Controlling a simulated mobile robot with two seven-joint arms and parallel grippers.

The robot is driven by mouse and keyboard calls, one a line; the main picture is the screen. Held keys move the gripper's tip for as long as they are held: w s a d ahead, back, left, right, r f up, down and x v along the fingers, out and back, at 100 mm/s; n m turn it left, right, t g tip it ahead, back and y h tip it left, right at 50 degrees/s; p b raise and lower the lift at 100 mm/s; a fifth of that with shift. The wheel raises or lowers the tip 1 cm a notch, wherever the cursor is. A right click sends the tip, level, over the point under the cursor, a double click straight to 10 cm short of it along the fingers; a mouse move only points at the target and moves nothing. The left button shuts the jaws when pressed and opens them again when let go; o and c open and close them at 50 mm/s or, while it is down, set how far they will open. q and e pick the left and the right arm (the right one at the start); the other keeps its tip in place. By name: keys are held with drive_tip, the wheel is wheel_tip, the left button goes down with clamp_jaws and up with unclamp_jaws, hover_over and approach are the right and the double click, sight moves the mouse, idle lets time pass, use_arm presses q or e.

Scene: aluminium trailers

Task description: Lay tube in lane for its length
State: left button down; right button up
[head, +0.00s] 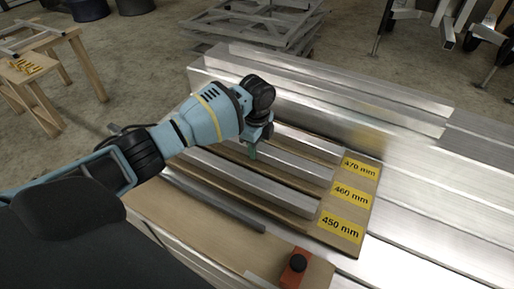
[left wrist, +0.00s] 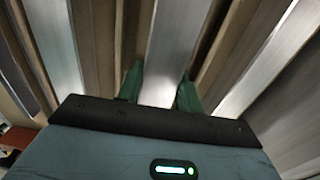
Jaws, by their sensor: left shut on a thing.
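A wooden board (head: 355,227) has lanes marked by yellow labels: 470 mm (head: 360,168), 460 mm (head: 351,195) and 450 mm (head: 341,225). A bright square aluminium tube (head: 300,168) lies along the middle lane, its near end by the 460 mm label. My left gripper (head: 252,153) is shut on this tube, with its green fingers on either side of it. In the left wrist view the tube (left wrist: 175,45) runs between the fingertips. Another tube (head: 250,180) lies along the 450 mm lane, and one (head: 312,145) along the 470 mm lane. My right gripper is not in view.
An orange box with a black button (head: 294,268) stands at the front edge. Long aluminium profiles (head: 330,90) lie behind the board. A wooden stand (head: 38,68) is at the far left.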

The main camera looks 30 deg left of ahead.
use_arm(q)
drive_tip(key=shift+f, duration=0.15)
drive_tip(key=shift+f, duration=0.1)
drive_tip(key=c, duration=0.9)
unclamp_jaws()
drive_tip(key=shift+f, duration=0.1)
wheel_tip(320, 180, up, 11)
drive_tip(key=shift+f+p, duration=0.15)
drive_tip(key=shift+p, duration=0.8)
drive_tip(key=shift+r, duration=0.85)
